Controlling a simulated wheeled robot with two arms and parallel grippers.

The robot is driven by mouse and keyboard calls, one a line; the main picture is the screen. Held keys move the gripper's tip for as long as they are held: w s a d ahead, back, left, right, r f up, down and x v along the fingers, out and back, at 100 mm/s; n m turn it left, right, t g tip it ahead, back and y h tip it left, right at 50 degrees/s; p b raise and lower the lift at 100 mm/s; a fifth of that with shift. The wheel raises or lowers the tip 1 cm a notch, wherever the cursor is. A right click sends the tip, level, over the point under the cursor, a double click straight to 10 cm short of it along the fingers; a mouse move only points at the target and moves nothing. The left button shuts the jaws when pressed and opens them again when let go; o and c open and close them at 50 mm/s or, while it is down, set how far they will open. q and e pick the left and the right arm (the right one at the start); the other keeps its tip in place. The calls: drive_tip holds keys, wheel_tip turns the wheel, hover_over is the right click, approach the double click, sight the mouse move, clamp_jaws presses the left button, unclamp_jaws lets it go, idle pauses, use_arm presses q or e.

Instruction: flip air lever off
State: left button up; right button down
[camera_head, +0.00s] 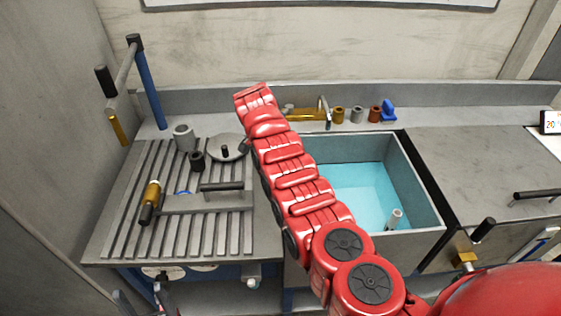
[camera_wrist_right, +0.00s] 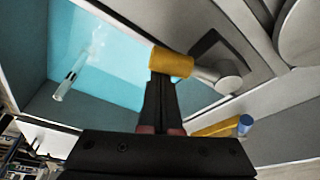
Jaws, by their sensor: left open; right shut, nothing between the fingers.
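In the head view, a row of small fittings stands behind the sink: gold (camera_head: 338,116), grey (camera_head: 357,115), red (camera_head: 374,114) and a blue one (camera_head: 389,110) that sticks out at a tilt. I cannot tell which is the air lever. My right gripper (camera_wrist_right: 160,80) is shut and empty in the wrist view. A yellow cylinder (camera_wrist_right: 172,62) with a grey knob lies right at its fingertips; I cannot tell whether they touch. My red right arm hides this gripper in the head view. My left gripper (camera_head: 142,301) is open at the bottom left, below the counter's front edge.
The sink (camera_head: 425,205) holds blue water and a small clear bottle (camera_head: 394,218). A ribbed rack (camera_head: 115,225) with cups and a gold-and-black tool (camera_head: 149,200) is at left. A blue post (camera_head: 150,90) with a handle rises behind it. The right counter (camera_head: 470,160) is mostly clear.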

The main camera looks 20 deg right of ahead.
drive_tip(key=shift+a+m+b, duration=0.3)
drive_tip(key=shift+b, duration=0.1)
drive_tip(key=shift+a, duration=0.1)
drive_tip(key=shift+s+a+b, duration=0.1)
drive_tip(key=shift+a+b, duration=0.1)
drive_tip(key=shift+b, duration=0.3)
drive_tip(key=shift+a, duration=0.8)
